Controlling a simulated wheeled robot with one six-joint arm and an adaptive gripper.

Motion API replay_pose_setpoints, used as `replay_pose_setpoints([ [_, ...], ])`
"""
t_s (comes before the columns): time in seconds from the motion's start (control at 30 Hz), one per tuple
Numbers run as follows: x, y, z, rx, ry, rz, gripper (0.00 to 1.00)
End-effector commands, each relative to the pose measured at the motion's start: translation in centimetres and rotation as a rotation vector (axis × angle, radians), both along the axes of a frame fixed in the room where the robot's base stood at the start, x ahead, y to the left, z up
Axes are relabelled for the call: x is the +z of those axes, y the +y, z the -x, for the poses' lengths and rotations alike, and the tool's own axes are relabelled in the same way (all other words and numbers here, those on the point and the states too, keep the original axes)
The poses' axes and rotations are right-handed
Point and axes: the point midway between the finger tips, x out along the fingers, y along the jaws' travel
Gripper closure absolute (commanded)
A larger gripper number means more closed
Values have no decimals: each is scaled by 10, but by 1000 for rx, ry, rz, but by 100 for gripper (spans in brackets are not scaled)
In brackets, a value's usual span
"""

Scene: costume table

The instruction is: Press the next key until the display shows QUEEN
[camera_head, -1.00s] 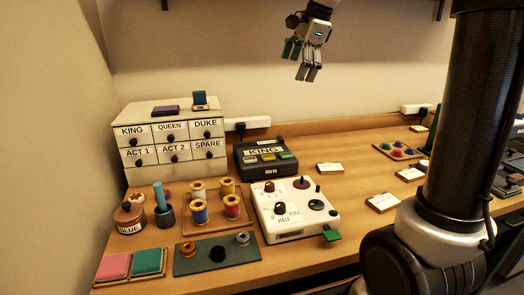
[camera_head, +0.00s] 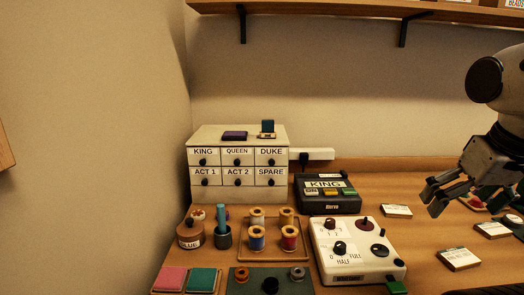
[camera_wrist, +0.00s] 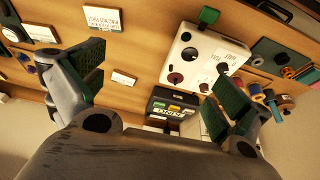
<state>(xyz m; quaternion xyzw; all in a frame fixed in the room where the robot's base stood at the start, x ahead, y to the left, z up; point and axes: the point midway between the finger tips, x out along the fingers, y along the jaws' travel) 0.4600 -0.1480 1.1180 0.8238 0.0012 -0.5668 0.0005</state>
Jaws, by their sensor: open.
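The display device (camera_head: 328,196) is a dark box at the back of the table, and its screen (camera_head: 324,184) reads KING. A row of small keys (camera_head: 325,192) in white, yellow and green sits below the screen; their labels are too small to read. The device also shows in the wrist view (camera_wrist: 172,104), apart from my gripper. My gripper (camera_head: 440,200) is open and empty, above the table to the right of the device. In the wrist view its two fingers (camera_wrist: 160,90) are spread wide.
A white control box (camera_head: 352,262) with knobs stands in front of the device. A labelled drawer cabinet (camera_head: 238,163) is to its left. Thread spools (camera_head: 257,238) stand at front left. White cards (camera_head: 397,211) lie to the right. A shelf (camera_head: 350,8) hangs above.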

Motion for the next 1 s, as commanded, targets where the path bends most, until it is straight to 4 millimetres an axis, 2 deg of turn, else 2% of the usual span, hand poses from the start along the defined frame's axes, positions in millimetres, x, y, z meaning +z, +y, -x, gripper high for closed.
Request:
replay_pose_setpoints([
  [0.27,2,-1,1,-5,-10,-1,2],
  [0.8,3,0,0,-6,-9,-2,100],
  [1.0,3,0,0,-6,-9,-2,100],
])
